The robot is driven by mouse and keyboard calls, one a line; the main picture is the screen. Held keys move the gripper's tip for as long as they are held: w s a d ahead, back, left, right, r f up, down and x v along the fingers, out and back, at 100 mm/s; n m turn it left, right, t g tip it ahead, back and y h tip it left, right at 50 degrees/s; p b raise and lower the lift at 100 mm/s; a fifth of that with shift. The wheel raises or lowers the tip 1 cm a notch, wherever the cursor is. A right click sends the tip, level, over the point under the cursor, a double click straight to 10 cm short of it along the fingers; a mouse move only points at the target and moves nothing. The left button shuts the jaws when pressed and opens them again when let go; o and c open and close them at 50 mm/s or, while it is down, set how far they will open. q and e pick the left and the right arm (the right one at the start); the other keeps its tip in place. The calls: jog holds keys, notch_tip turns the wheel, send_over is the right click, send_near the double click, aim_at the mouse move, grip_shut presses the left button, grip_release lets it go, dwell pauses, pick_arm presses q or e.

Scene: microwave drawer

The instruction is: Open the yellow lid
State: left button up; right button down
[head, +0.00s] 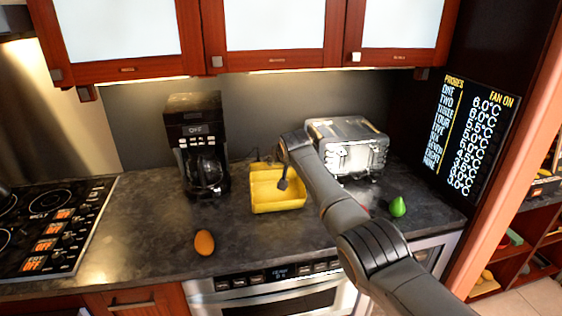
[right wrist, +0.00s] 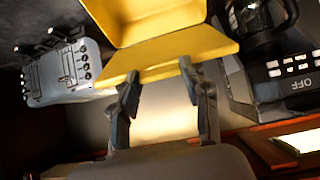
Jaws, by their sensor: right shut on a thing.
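A yellow box (head: 278,203) stands on the dark counter in the middle of the head view. Its yellow lid (head: 262,173) is at the back and looks raised, with the inside of the box showing. In the right wrist view the box (right wrist: 150,20) is at the top and the lid (right wrist: 205,52) slopes below it. My right gripper (right wrist: 158,76) is shut on the lid's edge, with a finger on each side of the held part. In the head view the right gripper (head: 283,180) is over the box, partly hidden by its own arm. My left gripper is out of view.
A black coffee maker (head: 193,125) stands left of the box, and a silver toaster (head: 350,130) stands right, behind my arm. An orange egg-shaped item (head: 204,242) and a green fruit (head: 398,207) lie on the counter. Red-framed cabinets (head: 262,65) hang above.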

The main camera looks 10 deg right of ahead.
dwell(0.4)
jog(key=c, duration=0.6)
grip_release()
jog(key=shift+c, duration=0.2)
jog(key=shift+s, duration=0.1)
jog(key=v, duration=1.2)
jog(key=shift+f, duration=0.1)
